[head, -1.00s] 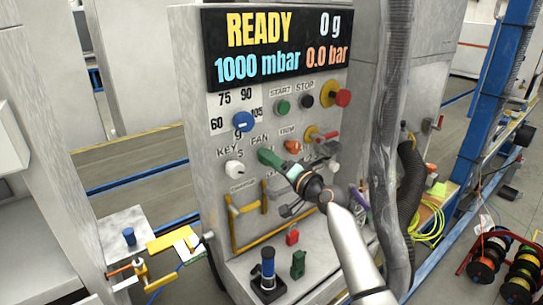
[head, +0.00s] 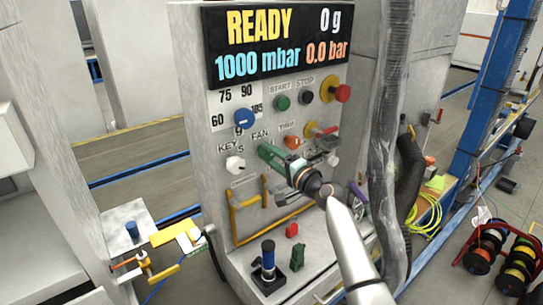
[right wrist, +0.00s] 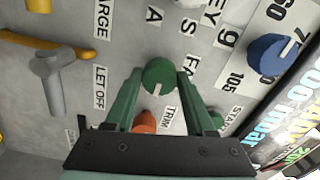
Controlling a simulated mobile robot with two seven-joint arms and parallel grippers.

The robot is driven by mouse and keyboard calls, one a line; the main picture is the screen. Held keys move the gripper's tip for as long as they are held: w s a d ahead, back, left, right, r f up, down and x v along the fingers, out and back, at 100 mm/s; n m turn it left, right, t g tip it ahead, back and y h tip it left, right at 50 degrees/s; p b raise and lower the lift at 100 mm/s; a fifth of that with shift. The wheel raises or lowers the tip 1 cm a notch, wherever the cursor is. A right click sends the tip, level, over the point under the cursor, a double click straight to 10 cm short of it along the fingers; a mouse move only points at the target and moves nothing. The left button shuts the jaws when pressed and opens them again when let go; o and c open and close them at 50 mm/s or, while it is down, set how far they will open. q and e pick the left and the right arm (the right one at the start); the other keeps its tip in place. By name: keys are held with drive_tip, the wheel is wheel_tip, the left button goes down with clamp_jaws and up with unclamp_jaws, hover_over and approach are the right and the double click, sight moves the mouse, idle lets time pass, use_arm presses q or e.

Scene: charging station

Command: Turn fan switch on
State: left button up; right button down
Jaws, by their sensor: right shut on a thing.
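The fan switch is a round green knob (right wrist: 160,75) with a white line on its face, on the grey panel. My right gripper (right wrist: 159,82) is shut on it, with one green finger on each side. In the head view my right gripper (head: 265,151) reaches the panel just below the FAN label, and its fingers and body largely hide the knob. My left gripper is not in view.
Near the gripper are a blue dial (head: 243,119), a white key knob (head: 235,163), an orange trim knob (head: 291,142) and yellow handles (head: 247,202). A blue-topped joystick (head: 267,255) stands on the ledge below. A grey hose (head: 396,130) hangs at the right.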

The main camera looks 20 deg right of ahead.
drive_tip(key=shift+c, duration=1.3)
unclamp_jaws()
drive_tip(key=v, duration=1.2)
drive_tip(key=shift+s, duration=0.25)
drive_tip(key=shift+d, duration=0.1)
drive_tip(key=s+a+f+n+g+h, duration=0.25)
drive_tip(key=s+f, duration=0.35)
drive_tip(key=f, duration=0.5)
drive_tip(key=s+a+f+n+g+h, duration=0.15)
drive_tip(key=s+f+n, duration=0.35)
drive_tip(key=f, duration=0.6)
drive_tip(key=s+a+f+n+g, duration=0.1)
drive_tip(key=s+a+f+n, duration=0.1)
drive_tip(key=s+f, duration=0.3)
drive_tip(key=s+a+f+n+g, duration=0.2)
drive_tip(key=s+f+n, duration=0.2)
drive_tip(key=s, duration=1)
wheel_tip(320, 180, down, 2)
drive_tip(key=shift+a+f+n+g, duration=0.15)
drive_tip(key=shift+a+n+g, duration=0.15)
drive_tip(key=shift+n, duration=0.05)
